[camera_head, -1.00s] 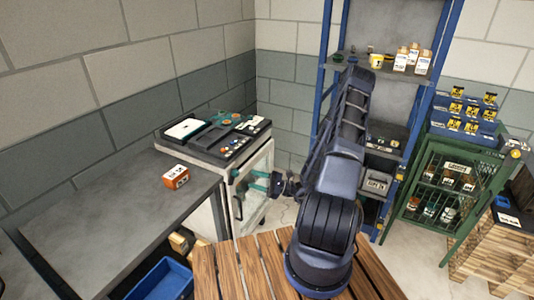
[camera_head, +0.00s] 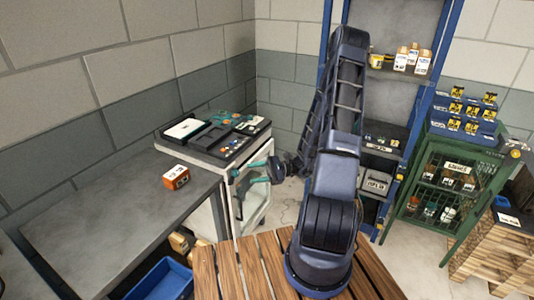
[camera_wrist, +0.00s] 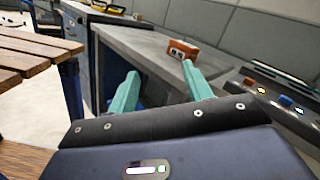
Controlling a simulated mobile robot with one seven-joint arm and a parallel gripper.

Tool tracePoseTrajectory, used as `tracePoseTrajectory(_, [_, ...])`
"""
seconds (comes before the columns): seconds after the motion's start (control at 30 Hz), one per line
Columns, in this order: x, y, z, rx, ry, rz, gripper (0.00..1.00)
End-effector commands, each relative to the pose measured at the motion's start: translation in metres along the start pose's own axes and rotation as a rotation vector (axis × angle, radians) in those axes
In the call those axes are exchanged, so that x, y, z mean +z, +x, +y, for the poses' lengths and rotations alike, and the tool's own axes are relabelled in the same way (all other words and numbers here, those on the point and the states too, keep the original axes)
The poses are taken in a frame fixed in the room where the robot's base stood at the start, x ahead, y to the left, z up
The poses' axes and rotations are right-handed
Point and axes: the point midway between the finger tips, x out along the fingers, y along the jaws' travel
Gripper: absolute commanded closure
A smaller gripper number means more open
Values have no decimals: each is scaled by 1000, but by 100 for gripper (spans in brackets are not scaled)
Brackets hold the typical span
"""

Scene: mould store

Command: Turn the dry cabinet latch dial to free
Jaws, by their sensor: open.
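The dry cabinet (camera_head: 221,213) is a pale cabinet with a glazed door (camera_head: 257,198), beside the grey bench in the head view. My gripper (camera_head: 237,183) has teal fingers and is in front of the door's upper left part. Its fingers are spread and nothing shows between them. In the wrist view my gripper (camera_wrist: 160,82) is also open, with the bench and an orange box beyond the fingertips. I cannot make out the latch dial in either view; the fingers cover part of the door, and I cannot tell whether they touch it.
The cabinet top carries a dark tray (camera_head: 207,160) with small parts. The orange box (camera_head: 176,177) sits on the grey bench (camera_head: 110,225). A blue bin (camera_head: 163,279) is below it. A blue shelf rack (camera_head: 409,150) and green cage (camera_head: 444,190) stand to the right.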

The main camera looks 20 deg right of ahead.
Motion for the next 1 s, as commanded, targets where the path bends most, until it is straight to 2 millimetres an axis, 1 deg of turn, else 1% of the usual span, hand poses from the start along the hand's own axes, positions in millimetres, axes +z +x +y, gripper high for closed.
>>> tracePoseTrajectory(1.0, [64, 6, 1, 395, -147, 131, 50])
